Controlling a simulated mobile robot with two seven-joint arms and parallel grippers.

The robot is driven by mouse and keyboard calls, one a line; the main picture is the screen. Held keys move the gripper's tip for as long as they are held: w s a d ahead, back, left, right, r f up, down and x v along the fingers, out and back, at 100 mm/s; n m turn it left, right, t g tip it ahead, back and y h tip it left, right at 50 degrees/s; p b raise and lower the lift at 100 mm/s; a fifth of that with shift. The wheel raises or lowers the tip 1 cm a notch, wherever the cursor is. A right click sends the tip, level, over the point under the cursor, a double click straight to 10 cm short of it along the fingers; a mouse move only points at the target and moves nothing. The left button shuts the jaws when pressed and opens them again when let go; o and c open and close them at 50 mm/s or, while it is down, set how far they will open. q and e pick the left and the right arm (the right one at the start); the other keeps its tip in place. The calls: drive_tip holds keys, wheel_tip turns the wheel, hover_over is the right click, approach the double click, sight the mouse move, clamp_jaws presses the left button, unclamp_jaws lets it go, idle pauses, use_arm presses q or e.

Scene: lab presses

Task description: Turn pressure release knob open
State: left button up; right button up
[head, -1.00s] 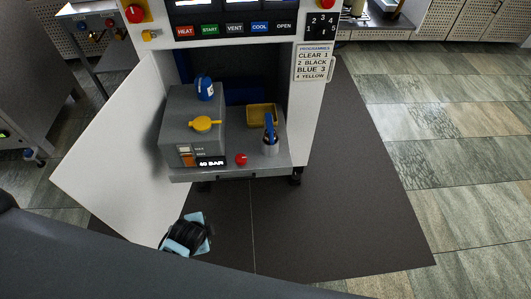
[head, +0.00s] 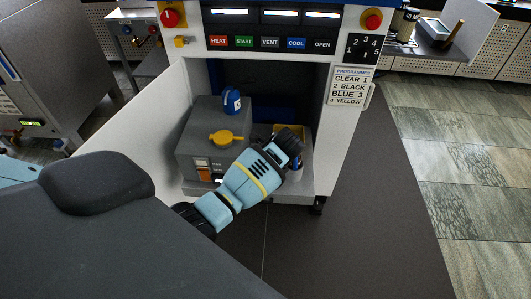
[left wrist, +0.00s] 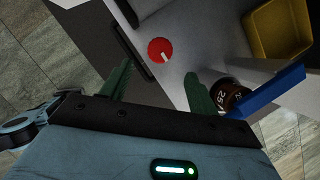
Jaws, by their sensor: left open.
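A round red knob (left wrist: 160,50) with a white mark lies in the left wrist view, just ahead of and between my left gripper's fingertips (left wrist: 159,70). The gripper is open, its two green fingers apart, and nothing is between them. In the head view my left arm (head: 250,182) reaches over the front of the press shelf and hides the red knob and the gripper fingers. A yellow knob (head: 227,138) sits on the grey box (head: 197,146) on the shelf. No label shows which is the pressure release knob. My right gripper is not in view.
A yellow tray (left wrist: 280,25), a blue bar (left wrist: 265,92) and a dark cylinder marked 25 (left wrist: 228,95) lie right of the gripper. A blue object (head: 232,100) stands on the grey box. A white open door (head: 135,128) flanks the shelf at left.

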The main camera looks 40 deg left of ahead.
use_arm(q)
drive_tip(key=b+x, duration=0.2)
drive_tip(key=x, duration=0.4)
drive_tip(key=shift+a+f, duration=0.1)
drive_tip(key=shift+f, duration=0.3)
drive_tip(key=shift+a+f, duration=0.2)
drive_tip(key=shift+f, duration=0.25)
drive_tip(key=shift+w, duration=0.1)
drive_tip(key=c, duration=1)
